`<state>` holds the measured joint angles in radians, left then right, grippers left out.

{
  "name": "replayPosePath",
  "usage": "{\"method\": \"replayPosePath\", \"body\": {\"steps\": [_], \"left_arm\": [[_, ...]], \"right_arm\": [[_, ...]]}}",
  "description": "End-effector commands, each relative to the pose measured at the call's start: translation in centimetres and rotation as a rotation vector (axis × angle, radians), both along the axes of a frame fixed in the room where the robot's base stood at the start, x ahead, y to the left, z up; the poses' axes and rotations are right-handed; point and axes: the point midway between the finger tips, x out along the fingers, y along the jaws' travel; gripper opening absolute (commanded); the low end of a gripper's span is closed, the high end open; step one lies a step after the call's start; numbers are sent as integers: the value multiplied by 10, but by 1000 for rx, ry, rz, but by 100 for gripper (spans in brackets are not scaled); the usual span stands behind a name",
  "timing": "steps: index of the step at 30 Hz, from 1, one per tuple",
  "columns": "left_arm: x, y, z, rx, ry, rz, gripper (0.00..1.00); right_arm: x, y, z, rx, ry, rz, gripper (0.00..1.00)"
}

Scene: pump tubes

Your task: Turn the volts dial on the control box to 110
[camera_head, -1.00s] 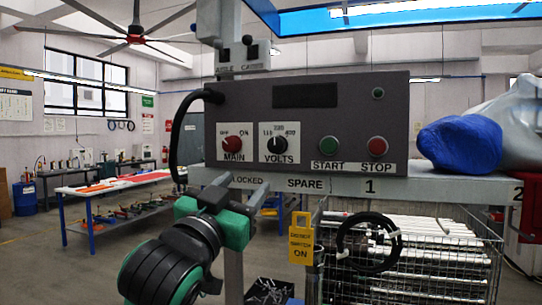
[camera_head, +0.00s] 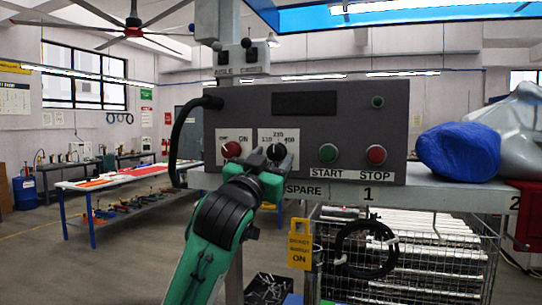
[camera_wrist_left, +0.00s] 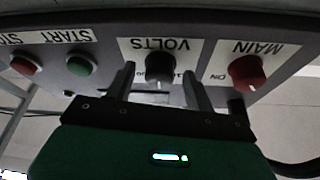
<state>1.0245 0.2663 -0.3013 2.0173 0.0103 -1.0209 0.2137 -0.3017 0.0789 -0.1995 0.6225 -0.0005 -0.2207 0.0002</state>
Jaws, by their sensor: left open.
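The grey control box (camera_head: 350,125) sits on a shelf, with a black volts dial (camera_head: 277,151) on its front. The dial's scale reads 110, 230 and 400 from left to right. Its white mark seems to point up, toward 230. My left gripper (camera_head: 268,172) is in front of the dial, coming from below, and hides the VOLTS label in the head view. In the left wrist view, upside down, the open fingers stand on either side of the volts dial (camera_wrist_left: 160,66). I cannot tell whether they touch it. My right gripper is not in view.
The red MAIN knob (camera_head: 231,150) is close to the left of the dial. The green START button (camera_head: 328,153) and red STOP button (camera_head: 376,154) are to the right. A yellow tag (camera_head: 300,245) and black cable coil (camera_head: 365,248) hang below the shelf. A blue bundle (camera_head: 459,150) lies right.

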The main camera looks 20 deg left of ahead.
Motion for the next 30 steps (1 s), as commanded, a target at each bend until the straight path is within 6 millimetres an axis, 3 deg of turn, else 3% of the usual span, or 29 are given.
{"method": "replayPosePath", "body": {"steps": [7,14,15,23,30], "left_arm": [[1,0,0,0,0,0,54],[0,0,0,0,0,0,11],[0,0,0,0,0,0,9],[0,-1,0,-31,1,-1,9],[0,-3,-1,-158,6,-4,9]], "right_arm": [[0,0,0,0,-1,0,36],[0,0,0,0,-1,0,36],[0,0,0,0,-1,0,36],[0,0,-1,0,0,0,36],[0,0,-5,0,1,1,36]]}}
